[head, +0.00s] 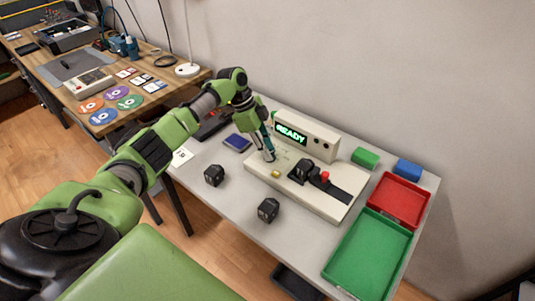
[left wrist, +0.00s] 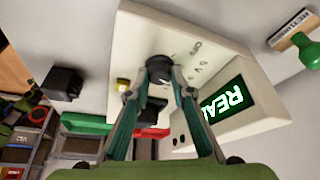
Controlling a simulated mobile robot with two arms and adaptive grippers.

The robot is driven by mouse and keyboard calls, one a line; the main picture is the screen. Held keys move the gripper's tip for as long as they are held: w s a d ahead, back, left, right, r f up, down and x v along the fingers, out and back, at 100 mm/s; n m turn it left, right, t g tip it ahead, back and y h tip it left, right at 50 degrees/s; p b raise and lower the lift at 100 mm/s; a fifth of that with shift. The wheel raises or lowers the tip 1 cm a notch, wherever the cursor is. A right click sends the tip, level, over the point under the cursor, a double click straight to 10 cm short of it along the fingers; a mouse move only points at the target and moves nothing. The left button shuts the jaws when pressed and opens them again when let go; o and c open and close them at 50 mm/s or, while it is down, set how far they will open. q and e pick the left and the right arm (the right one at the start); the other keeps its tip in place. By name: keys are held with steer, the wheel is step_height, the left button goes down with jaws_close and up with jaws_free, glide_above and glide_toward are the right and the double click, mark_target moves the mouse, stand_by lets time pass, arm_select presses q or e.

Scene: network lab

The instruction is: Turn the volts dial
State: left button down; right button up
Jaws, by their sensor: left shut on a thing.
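The volts dial (left wrist: 159,68) is a dark round knob on the top face of a cream test device (head: 316,200). My left gripper (head: 270,156) reaches down onto the left part of the device. In the left wrist view my left gripper (left wrist: 160,82) has its fingertips on both sides of the dial, shut on it. In the head view the dial is hidden by the fingers. The device's display (head: 291,135) shows green "READY" text. My right gripper is not in view.
A black fixture with a red knob (head: 325,176) sits on the device. Black blocks (head: 214,175) (head: 268,210) lie in front. A green tray (head: 368,254) and a red tray (head: 398,200) stand at right.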

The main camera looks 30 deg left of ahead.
arm_select(q)
steer(key=shift+m+b, duration=0.3)
steer(key=shift+m, duration=0.1)
stand_by(0.3)
steer(key=c, duration=1.8)
jaws_free()
steer(key=shift+a+r, duration=0.15)
steer(key=shift+r, duration=0.15)
steer(key=v, duration=1.1)
steer(key=shift+w+r, duration=0.15)
steer(key=shift+r, duration=0.05)
